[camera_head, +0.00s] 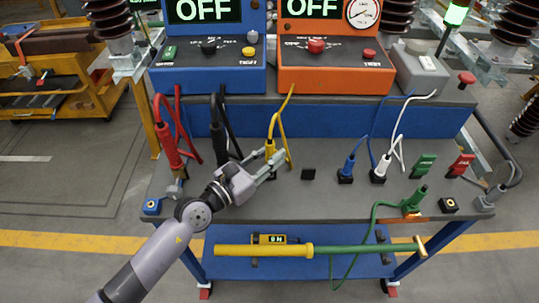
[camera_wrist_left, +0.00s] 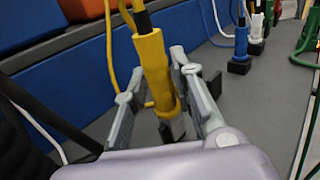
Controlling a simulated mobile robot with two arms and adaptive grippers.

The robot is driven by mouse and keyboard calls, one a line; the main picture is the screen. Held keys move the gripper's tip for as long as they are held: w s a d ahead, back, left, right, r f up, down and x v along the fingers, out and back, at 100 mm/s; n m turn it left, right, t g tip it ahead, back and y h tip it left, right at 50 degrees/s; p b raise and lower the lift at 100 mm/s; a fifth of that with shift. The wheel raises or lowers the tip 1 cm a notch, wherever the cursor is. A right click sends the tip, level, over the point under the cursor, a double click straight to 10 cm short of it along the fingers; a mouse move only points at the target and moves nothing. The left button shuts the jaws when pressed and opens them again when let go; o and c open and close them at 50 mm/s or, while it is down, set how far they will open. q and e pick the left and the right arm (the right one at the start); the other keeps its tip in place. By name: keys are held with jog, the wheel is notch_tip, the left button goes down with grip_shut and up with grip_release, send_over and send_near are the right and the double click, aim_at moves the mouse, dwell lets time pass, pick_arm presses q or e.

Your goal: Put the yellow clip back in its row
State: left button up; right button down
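The yellow clip (camera_head: 271,143) stands nearly upright on the grey bench top, with its yellow cable rising behind it. It also shows in the left wrist view (camera_wrist_left: 155,75), between the two fingers of my left gripper (camera_wrist_left: 160,98). The fingers are spread, one on each side of it, with a gap visible on the left; contact on the right is unclear. In the head view my left gripper (camera_head: 270,168) reaches the clip from the front left. The clip's lower end is partly hidden. An empty black square holder (camera_head: 308,174) sits to its right. My right gripper is not in view.
Red (camera_head: 169,148) and black (camera_head: 219,138) clips stand to the left, blue (camera_head: 347,168) and white (camera_head: 381,167) ones to the right. A green clip (camera_head: 413,203) sits at the front right. Blue (camera_head: 207,76) and orange (camera_head: 335,74) control boxes stand behind.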

pick_arm(q)
jog(key=o, duration=0.3)
jog(key=shift+o, duration=0.2)
jog(key=v, duration=1.2)
jog(key=shift+r, duration=0.1)
jog(key=shift+s, duration=0.1)
dwell(0.3)
